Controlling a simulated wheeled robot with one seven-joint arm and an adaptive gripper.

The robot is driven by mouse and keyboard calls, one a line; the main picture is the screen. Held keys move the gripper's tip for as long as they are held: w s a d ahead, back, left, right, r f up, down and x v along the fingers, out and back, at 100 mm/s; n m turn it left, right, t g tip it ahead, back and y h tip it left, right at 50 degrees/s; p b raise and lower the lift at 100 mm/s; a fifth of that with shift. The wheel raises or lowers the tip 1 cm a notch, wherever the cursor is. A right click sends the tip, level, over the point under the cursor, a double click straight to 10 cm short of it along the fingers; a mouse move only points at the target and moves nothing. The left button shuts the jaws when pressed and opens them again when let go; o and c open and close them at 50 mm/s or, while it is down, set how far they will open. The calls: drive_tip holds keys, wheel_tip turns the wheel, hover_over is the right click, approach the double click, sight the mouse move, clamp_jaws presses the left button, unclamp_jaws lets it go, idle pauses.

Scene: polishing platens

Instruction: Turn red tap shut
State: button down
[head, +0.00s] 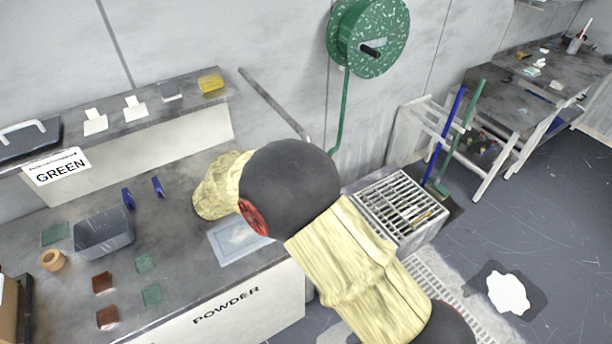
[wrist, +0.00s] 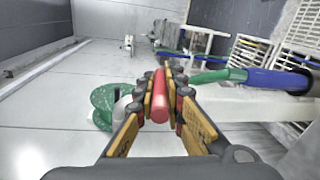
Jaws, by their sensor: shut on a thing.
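The red tap's handle (wrist: 160,97) shows in the wrist view as a short red bar. My gripper (wrist: 161,88) has its two yellow-faced fingers closed on either side of this bar, touching it. The rest of the tap is hidden by the fingers and the bar, so I cannot tell how far it is turned. In the head view my arm covers the place of the gripper and the tap, and neither shows there.
A green hose reel (head: 367,38) hangs on the wall. A metal grate (head: 400,208) lies right of my arm, with blue (head: 443,137) and green (head: 462,135) poles behind it. The POWDER bench (head: 190,250) holds a grey tub (head: 103,234) and small blocks. Dark floor at right is mostly clear.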

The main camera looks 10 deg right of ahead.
drive_tip(key=shift+f+t+h+b, duration=0.3)
drive_tip(key=shift+f+h+b, duration=0.25)
drive_tip(key=shift+h, duration=0.15)
drive_tip(key=c, duration=2)
unclamp_jaws()
drive_tip(key=shift+o, duration=0.8)
drive_tip(key=shift+r, duration=0.1)
drive_tip(key=v, duration=1.2)
